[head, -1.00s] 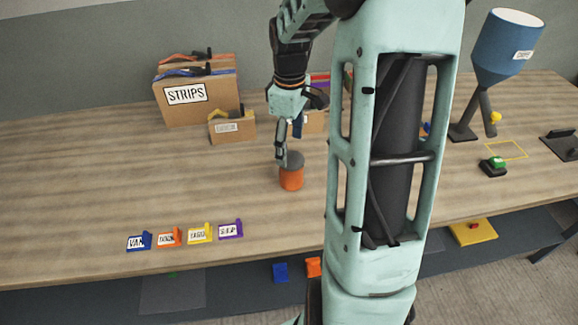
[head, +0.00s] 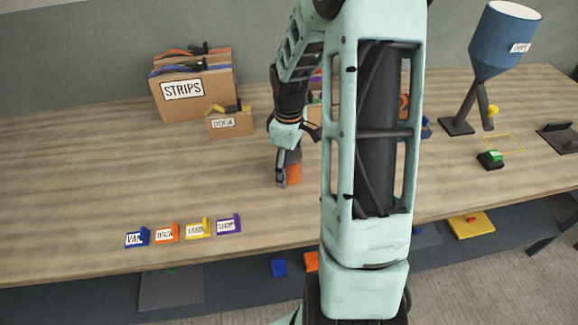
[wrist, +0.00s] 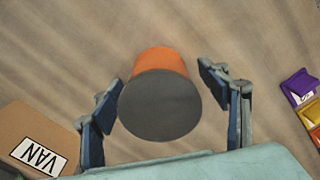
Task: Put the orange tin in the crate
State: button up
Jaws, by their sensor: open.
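The orange tin (head: 294,173) stands upright on the table, its dark lid facing up. My gripper (head: 284,181) is low at the tin, and one finger hides its left part in the head view. In the wrist view the tin (wrist: 160,62) lies between the two spread fingers of my gripper (wrist: 160,88), with a visible gap on each side. I cannot tell which container is the crate; cardboard boxes with labels stand on the table.
A VAN box (wrist: 22,130) shows in the wrist view. Several coloured label holders (head: 168,233) line the front edge. A blue funnel (head: 500,45) stands right. Table left of the tin is clear.

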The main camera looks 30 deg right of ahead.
jog(key=c, duration=1.5)
jog(key=shift+r, duration=0.1)
jog(key=shift+c, duration=0.2)
